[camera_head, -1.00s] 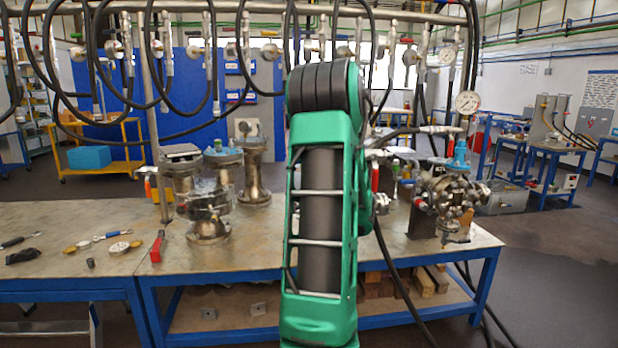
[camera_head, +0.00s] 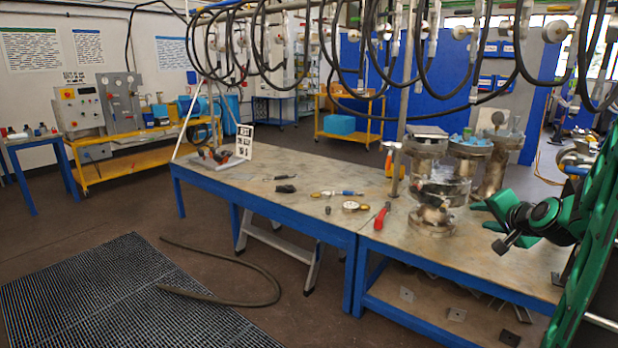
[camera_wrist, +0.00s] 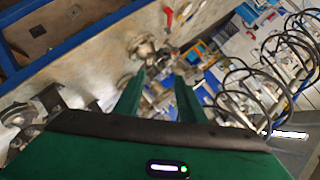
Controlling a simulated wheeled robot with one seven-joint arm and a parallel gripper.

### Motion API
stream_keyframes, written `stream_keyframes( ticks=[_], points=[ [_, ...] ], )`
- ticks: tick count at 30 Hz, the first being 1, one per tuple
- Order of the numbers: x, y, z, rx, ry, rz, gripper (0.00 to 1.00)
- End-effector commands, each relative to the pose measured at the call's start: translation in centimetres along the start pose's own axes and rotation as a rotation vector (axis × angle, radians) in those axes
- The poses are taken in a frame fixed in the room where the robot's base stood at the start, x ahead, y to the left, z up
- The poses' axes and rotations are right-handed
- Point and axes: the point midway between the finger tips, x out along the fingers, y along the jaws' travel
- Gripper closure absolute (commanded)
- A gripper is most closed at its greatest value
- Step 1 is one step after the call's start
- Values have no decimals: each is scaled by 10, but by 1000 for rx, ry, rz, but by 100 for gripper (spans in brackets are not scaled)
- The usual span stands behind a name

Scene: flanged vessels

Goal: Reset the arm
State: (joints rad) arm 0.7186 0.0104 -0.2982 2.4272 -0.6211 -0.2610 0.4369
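My gripper (camera_wrist: 160,75) shows in the wrist view with its two green fingers spread apart. I see nothing held between them. The wrist view looks over the bench top, which appears tilted, with metal vessels beyond and below the fingers. In the head view, my green and black arm reaches in from the right edge, over the right part of the workbench (camera_head: 490,275). Its end is close to the right of the flanged vessels (camera_head: 433,192), with no contact that I can make out. The rest of the arm is cut off by the frame.
Black hoses (camera_head: 330,80) hang from the overhead pipe. A loose hose (camera_head: 240,303) lies by the floor grating (camera_head: 100,290). The floor at left has free room.

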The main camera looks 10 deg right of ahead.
Motion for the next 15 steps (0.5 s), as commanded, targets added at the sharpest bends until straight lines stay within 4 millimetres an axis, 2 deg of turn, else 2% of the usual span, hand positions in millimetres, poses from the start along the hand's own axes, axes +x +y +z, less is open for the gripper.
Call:
stream_keyframes(
  ticks=[1,6,11,15],
  points=[
    [-8,-4,24,-67,-67,35,63],
    [-48,14,95,-281,-299,195,63],
    [-105,40,146,-449,-511,339,63],
    [-165,65,177,-559,-690,456,63]
  ],
)
